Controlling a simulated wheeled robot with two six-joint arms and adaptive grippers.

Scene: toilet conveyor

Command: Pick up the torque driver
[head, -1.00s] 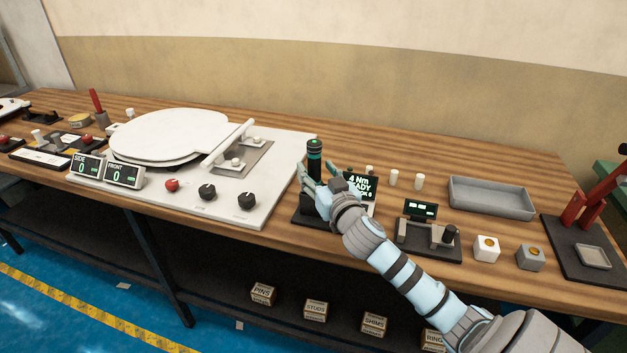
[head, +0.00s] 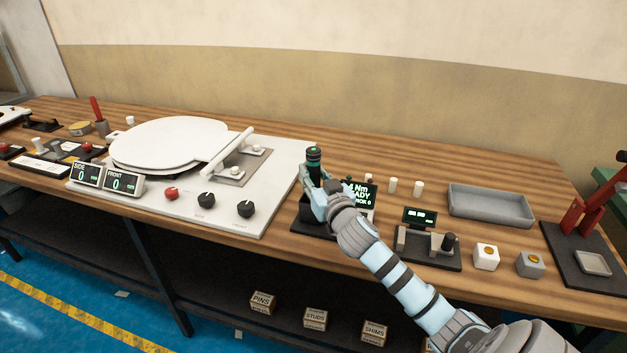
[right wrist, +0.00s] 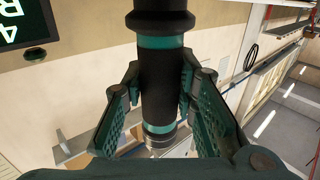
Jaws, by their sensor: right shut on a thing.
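The torque driver (head: 313,158) is a black upright cylinder with green bands, at its dark stand left of the "4 Nm READY" display (head: 362,195). My right gripper (head: 316,186) is at the driver's body from the front right, partly hiding it and the stand. In the right wrist view the driver (right wrist: 160,80) runs between the two green fingers of the right gripper (right wrist: 160,100), which are shut on it. Whether its lower end is clear of the stand is hidden. My left gripper is not in view.
A white toilet seat fixture (head: 170,145) with knobs stands to the left. Right of the display are a small gauge stand (head: 425,245), a grey tray (head: 490,202), two button boxes (head: 486,256) and a red press (head: 580,215). Small white cylinders (head: 392,185) stand behind.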

